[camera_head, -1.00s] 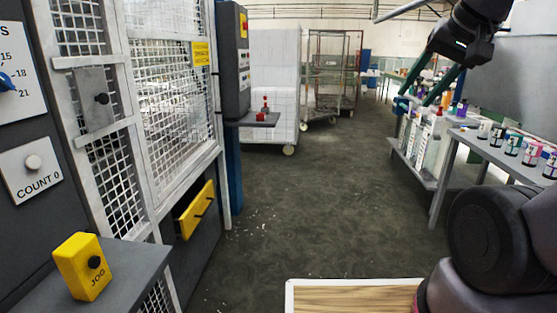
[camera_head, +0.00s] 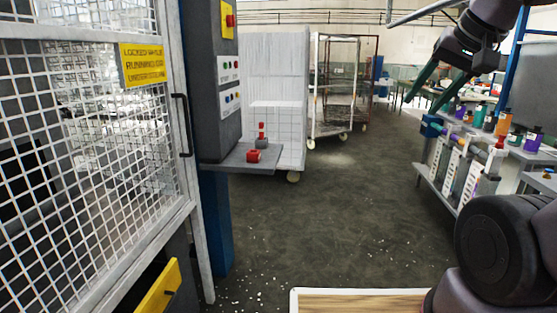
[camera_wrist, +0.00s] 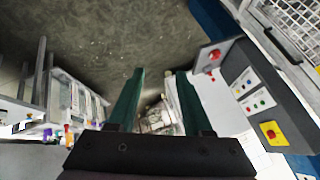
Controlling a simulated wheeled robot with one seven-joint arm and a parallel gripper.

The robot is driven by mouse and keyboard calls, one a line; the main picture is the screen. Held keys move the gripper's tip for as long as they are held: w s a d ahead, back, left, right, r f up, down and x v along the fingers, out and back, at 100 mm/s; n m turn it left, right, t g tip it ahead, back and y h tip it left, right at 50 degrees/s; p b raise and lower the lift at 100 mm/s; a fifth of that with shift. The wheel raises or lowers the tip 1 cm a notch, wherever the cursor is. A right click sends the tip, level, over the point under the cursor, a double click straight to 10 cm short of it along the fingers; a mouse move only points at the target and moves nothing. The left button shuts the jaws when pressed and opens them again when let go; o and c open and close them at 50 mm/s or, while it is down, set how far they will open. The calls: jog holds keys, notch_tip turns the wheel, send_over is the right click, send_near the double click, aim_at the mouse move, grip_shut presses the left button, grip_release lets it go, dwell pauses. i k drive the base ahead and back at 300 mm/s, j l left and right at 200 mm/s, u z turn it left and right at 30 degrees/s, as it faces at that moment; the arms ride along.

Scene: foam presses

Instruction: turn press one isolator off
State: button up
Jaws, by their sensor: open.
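A yellow plate with a red knob (camera_head: 229,20) sits high on the dark control column (camera_head: 215,85) at the end of the caged press; it looks like the isolator, but its label and setting cannot be read. It also shows in the wrist view at the right (camera_wrist: 271,132). My gripper (camera_head: 424,100) is raised at the upper right, well apart from the column across the aisle. Its two green fingers are spread, with nothing between them, as the wrist view also shows (camera_wrist: 162,75).
A shelf (camera_head: 226,160) juts from the column, bearing a red block (camera_head: 254,156) and a small red-topped item (camera_head: 262,138). The mesh guard (camera_head: 95,150) stands left, a white cart (camera_head: 277,125) ahead, a bottle shelf (camera_head: 455,160) right. The floor between is clear.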

aim_at(231, 22)
jog(key=i+u, duration=0.15)
jog(key=i, duration=0.4)
jog(key=i+l+u, duration=0.2)
jog(key=i, duration=0.3)
jog(key=i+l+u, duration=0.15)
jog(key=i, duration=0.4)
